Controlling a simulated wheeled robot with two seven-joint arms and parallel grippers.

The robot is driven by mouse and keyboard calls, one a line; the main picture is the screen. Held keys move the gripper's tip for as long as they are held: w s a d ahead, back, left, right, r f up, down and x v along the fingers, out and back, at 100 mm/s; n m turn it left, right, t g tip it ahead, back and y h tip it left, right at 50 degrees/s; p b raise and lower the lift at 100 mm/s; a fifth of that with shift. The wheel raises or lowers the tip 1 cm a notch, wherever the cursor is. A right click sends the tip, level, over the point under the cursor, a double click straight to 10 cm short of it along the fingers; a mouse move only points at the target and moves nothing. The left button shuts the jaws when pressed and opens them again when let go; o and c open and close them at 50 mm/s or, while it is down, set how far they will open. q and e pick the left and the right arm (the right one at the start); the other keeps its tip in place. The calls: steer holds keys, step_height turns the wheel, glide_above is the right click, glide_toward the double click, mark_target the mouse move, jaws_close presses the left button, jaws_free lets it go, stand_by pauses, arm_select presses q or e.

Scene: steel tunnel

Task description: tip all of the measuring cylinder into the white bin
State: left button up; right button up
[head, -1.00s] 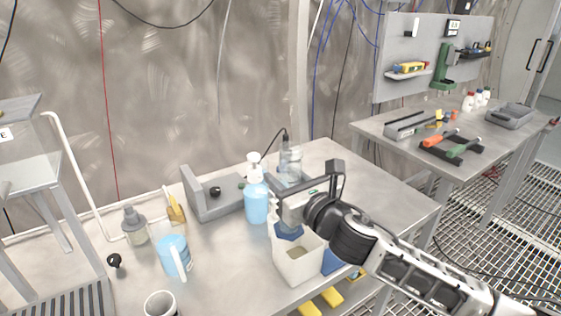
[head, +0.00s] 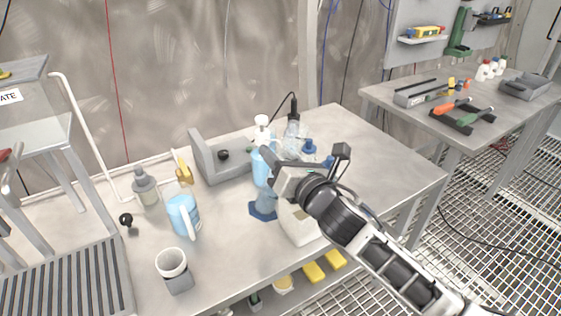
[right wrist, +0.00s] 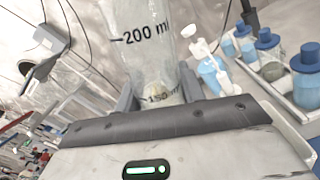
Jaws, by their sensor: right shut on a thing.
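My right gripper (head: 268,172) is shut on the clear measuring cylinder (head: 268,197), whose blue base (head: 262,212) hangs at its lower end. The cylinder looks roughly upright. In the right wrist view, the cylinder (right wrist: 148,45) stands between the fingers, with 200 and 150 marks showing; a pale yellowish patch shows near the lower mark. The white bin (head: 300,229) stands on the bench just right of the base, partly covered by my right gripper and arm; its inside is mostly hidden. My left gripper is not in view.
A blue wash bottle (head: 260,168) and blue-capped bottles (head: 309,149) stand close behind the gripper. The bench's right part (head: 385,165) is clear.

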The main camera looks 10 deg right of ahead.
steer(key=shift+s+a+f+m, duration=0.1)
steer(key=shift+a+f+m, duration=0.15)
steer(key=shift+m, duration=0.3)
steer(key=shift+s+a+f+m, duration=0.15)
steer(key=shift+a+m, duration=0.15)
steer(key=shift+m, duration=0.25)
steer(key=shift+s+a+f+m+b, duration=0.1)
steer(key=shift+a+f+m+b, duration=0.1)
steer(key=shift+f+m+b, duration=0.3)
steer(key=shift+a+f+m+b, duration=0.1)
steer(key=shift+a+f+m, duration=0.1)
steer(key=shift+m, duration=0.5)
steer(key=shift+f, duration=0.2)
steer(key=shift+s+a+f+m+b, duration=0.1)
steer(key=shift+a+f+m+b, duration=0.15)
steer(key=shift+f+m+b, duration=0.7)
steer(key=shift+r+m+p, duration=0.2)
steer(key=shift+m+p, duration=0.05)
steer(key=shift+p, duration=0.2)
